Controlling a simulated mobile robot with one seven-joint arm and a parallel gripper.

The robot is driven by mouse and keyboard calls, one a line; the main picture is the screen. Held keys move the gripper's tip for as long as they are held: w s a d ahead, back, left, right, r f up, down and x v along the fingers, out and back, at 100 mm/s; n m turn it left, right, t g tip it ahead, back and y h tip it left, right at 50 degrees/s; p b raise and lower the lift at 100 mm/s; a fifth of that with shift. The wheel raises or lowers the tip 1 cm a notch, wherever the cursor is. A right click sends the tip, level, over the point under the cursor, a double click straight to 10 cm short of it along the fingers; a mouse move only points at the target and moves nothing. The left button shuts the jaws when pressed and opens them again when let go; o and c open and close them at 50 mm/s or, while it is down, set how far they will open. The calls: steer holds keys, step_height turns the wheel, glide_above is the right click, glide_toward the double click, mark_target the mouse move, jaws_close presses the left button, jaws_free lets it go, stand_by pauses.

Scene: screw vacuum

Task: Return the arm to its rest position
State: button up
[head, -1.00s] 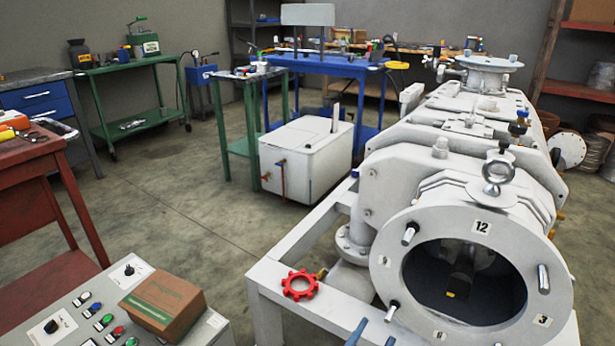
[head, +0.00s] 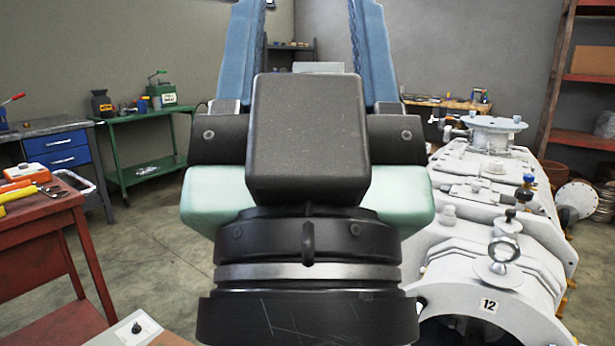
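My gripper (head: 311,25) fills the middle of the head view, close to the camera and pointing up. Its two blue fingers stand wide apart with clear space between them, and nothing is held. The fingertips run to or past the top edge. The black wrist (head: 307,260) below hides much of the floor and the machine's left side.
The white vacuum machine (head: 455,240) stands at the right, with its round front port cut off at the bottom. A red table (head: 50,220) with tools is at the left. A green cart (head: 150,180) stands behind. Open floor (head: 150,235) shows at left.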

step_height(320, 180, up, 29)
steer(key=p, duration=2.6)
steer(key=shift+p, duration=0.3)
